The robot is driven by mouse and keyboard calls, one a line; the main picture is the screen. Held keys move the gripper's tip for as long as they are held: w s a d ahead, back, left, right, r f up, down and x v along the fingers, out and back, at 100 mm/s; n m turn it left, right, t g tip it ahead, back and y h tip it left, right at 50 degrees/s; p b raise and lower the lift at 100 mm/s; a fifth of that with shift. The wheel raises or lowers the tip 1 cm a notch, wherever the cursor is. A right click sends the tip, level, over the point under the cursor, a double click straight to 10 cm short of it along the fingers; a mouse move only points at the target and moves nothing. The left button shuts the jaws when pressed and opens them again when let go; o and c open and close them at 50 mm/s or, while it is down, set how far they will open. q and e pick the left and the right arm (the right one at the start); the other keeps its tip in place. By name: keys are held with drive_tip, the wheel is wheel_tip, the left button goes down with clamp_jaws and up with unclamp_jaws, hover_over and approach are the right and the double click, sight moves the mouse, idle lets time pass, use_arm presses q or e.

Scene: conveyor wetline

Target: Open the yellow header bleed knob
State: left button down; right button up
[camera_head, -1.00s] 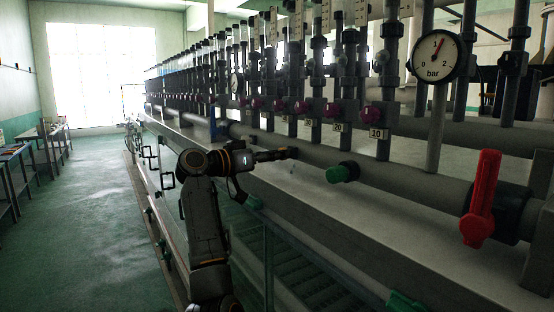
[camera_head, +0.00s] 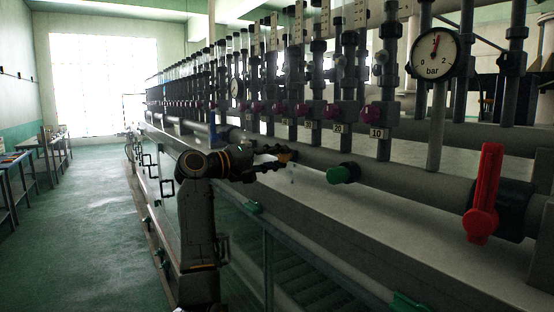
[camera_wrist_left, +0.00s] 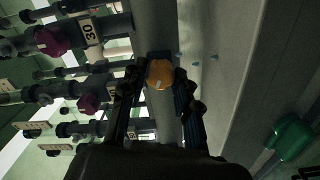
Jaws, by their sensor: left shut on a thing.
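The yellow header bleed knob (camera_head: 284,156) is an orange-yellow cap on the grey header pipe (camera_head: 404,180), partly covered by my fingers in the head view. In the left wrist view the knob (camera_wrist_left: 160,74) sits between the two fingers near their tips. My left gripper (camera_head: 277,157) is shut on it; it also shows in the left wrist view (camera_wrist_left: 158,88). Small bluish drops (camera_wrist_left: 196,63) hang in the air beside the knob. My right gripper is not in view.
A green knob (camera_head: 343,174) and a red lever (camera_head: 484,195) sit further right on the pipe. A pressure gauge (camera_head: 435,53) stands above. Several flow tubes with purple knobs (camera_head: 372,112) line the pipe. The floor at left (camera_head: 90,220) is clear.

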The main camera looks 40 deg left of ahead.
use_arm(q)
drive_tip(key=n, duration=0.3)
drive_tip(key=shift+n, duration=0.4)
drive_tip(key=n+p, duration=0.1)
drive_tip(key=n, duration=0.1)
drive_tip(key=shift+r+n, duration=0.1)
drive_tip(key=shift+n, duration=0.3)
drive_tip(key=n+p, duration=0.2)
drive_tip(key=n, duration=0.4)
drive_tip(key=c, duration=1)
unclamp_jaws()
drive_tip(key=shift+s, duration=0.1)
drive_tip(key=shift+s+a, duration=0.2)
drive_tip(key=shift+s, duration=0.1)
drive_tip(key=v, duration=1.1)
